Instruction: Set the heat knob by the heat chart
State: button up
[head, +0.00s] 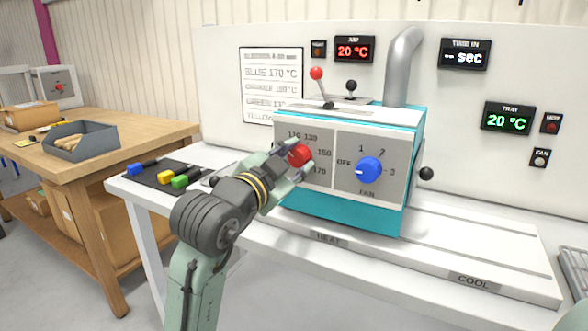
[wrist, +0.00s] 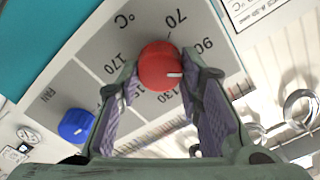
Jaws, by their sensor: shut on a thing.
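The red heat knob (head: 299,155) is on the left half of the heater box's grey front panel. In the wrist view the red knob (wrist: 158,62) sits between my fingers, and its white mark points right, between the 90 and 130 labels. My gripper (head: 297,162) is shut on the knob; its fingers hide part of the scale. The heat chart (head: 271,85) is a white sheet on the back wall; one line reads BLUE 170 °C, and the others are hard to read. The upper red display (head: 354,49) reads 20 °C.
The blue fan knob (head: 369,170) points to OFF, right of the heat knob. A dark mat (head: 160,175) holds blue, yellow and green pieces. The green tray display (head: 507,118) reads 20 °C. Red and black levers (head: 317,74) stand behind the box top.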

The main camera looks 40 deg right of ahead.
jog(key=m+b, duration=0.1)
jog(key=m, duration=0.1)
jog(key=m+b, duration=0.1)
jog(key=m, duration=0.2)
jog(key=m+b, duration=0.2)
jog(key=shift+f, duration=0.25)
jog(key=m+b, duration=0.1)
jog(key=m, duration=0.3)
jog(key=shift+b, duration=0.35)
jog(key=m+b, duration=0.1)
jog(key=m, duration=0.2)
jog(key=shift+m, duration=0.4)
jog(key=m, duration=0.5)
jog(key=shift+b, duration=0.35)
jog(key=m, duration=0.5)
jog(key=shift+f, duration=0.1)
jog(key=shift+m, duration=0.4)
jog(key=o, duration=1.2)
